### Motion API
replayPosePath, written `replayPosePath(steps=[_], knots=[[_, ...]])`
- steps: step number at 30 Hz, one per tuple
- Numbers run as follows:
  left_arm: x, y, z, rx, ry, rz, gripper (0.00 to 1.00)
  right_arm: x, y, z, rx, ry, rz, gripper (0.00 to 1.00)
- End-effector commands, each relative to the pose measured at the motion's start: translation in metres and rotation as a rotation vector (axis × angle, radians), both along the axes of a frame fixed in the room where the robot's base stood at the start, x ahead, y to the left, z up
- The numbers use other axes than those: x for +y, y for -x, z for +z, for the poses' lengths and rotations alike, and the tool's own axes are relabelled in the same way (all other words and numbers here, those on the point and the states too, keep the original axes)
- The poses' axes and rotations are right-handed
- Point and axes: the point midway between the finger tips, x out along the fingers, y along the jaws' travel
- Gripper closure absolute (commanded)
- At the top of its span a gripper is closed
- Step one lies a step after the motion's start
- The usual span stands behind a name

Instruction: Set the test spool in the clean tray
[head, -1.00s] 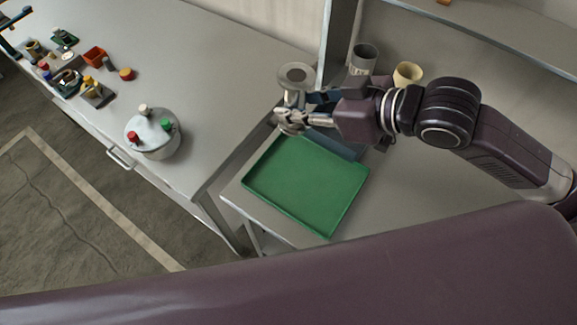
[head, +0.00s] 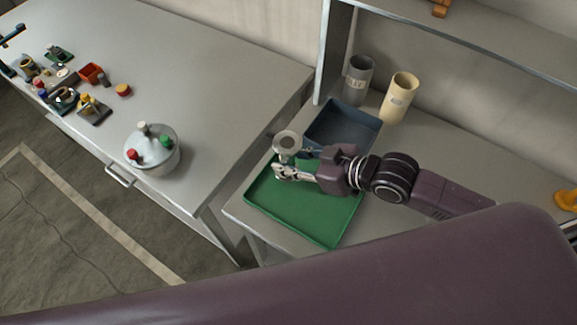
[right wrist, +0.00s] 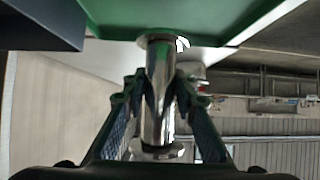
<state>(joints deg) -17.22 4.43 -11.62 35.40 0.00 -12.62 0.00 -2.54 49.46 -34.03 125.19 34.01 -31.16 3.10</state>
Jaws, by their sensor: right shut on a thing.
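The test spool is a shiny metal tube with a round flange at each end; in the head view its upper flange (head: 286,141) shows. My right gripper (head: 281,172) is shut on it and holds it upright over the left-back part of the green tray (head: 318,232). In the right wrist view the spool (right wrist: 159,95) stands between the two fingers, with one flange close to the green tray (right wrist: 165,14). I cannot tell whether it touches the tray. No label shows which tray is the clean one. My left gripper is not in view.
A blue-grey tray (head: 368,133) sits right behind the green one. A grey cup (head: 357,82) and a cream cup (head: 398,98) stand behind it. A lidded metal tank (head: 154,158) and several small parts are on the left bench. The green tray looks empty.

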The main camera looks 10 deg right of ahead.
Motion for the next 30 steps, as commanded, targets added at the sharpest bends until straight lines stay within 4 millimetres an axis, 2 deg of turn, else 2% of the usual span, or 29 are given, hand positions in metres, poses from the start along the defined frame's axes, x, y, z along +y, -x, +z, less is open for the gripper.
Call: replayPosePath(steps=[9, 21, 22, 26, 30], knots=[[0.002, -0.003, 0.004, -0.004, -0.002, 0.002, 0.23, 0.000, 0.000, -0.036, 0.000, -0.001, -0.001, 1.00], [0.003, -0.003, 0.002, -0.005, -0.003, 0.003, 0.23, 0.000, 0.000, -0.042, -0.001, -0.001, 0.000, 1.00], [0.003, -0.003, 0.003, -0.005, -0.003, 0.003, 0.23, 0.000, 0.000, -0.042, 0.000, 0.000, 0.000, 0.71], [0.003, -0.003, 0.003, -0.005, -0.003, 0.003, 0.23, 0.000, 0.000, -0.042, 0.000, 0.000, 0.000, 0.57], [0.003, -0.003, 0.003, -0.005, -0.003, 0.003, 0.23, 0.000, 0.000, -0.042, 0.000, 0.000, 0.000, 0.57]])
